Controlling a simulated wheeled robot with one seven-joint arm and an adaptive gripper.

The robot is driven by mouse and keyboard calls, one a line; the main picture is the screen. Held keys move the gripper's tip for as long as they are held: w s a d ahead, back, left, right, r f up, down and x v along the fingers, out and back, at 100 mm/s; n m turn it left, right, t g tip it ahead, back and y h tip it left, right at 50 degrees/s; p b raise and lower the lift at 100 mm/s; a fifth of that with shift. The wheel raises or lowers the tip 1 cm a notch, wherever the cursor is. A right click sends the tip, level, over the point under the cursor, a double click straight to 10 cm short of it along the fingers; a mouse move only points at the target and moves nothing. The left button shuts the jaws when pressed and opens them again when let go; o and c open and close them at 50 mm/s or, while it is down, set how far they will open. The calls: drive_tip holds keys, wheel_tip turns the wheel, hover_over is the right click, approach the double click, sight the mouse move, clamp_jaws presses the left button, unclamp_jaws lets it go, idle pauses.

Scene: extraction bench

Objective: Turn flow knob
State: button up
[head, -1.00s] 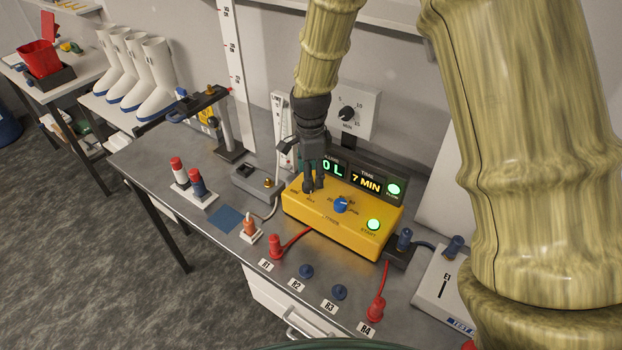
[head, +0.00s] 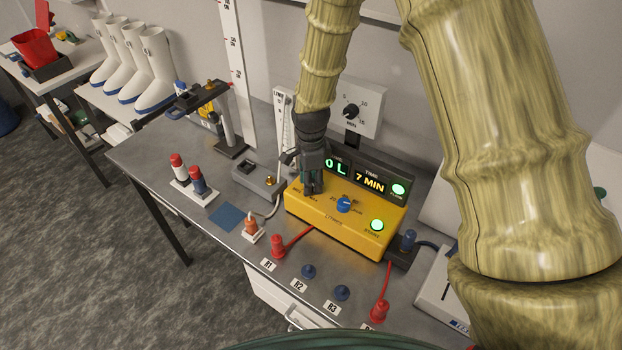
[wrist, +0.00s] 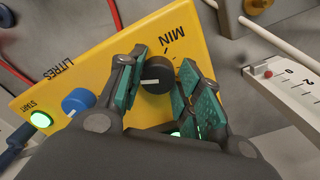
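The yellow control box (head: 335,228) stands on the bench. It carries a black knob (wrist: 155,75) near the MIN lettering and a blue knob (head: 344,205) by the LITRES lettering. I cannot read which knob is marked flow. My gripper (head: 313,188) points down at the box's left part; its fingers hide the black knob in the head view. In the wrist view my gripper (wrist: 160,85) has its green-padded fingers on either side of the black knob, very close to it. Whether both pads touch it I cannot tell. The knob's white pointer line faces left.
The display (head: 370,182) behind the box reads 0 L and 7 MIN. A wall dial (head: 352,110) sits behind my gripper. A grey block with a brass knob (head: 270,181) is left of the box. Red plugs (head: 278,245) and cables lie in front.

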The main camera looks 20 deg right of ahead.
drive_tip(key=shift+s+r, duration=0.15)
drive_tip(key=shift+r, duration=0.25)
drive_tip(key=shift+c, duration=1.2)
drive_tip(key=n, duration=0.3)
drive_tip(key=shift+f+b, duration=0.1)
drive_tip(key=shift+b, duration=0.2)
drive_tip(key=shift+n, duration=2.4)
drive_tip(key=shift+w, duration=0.2)
drive_tip(key=o, duration=1)
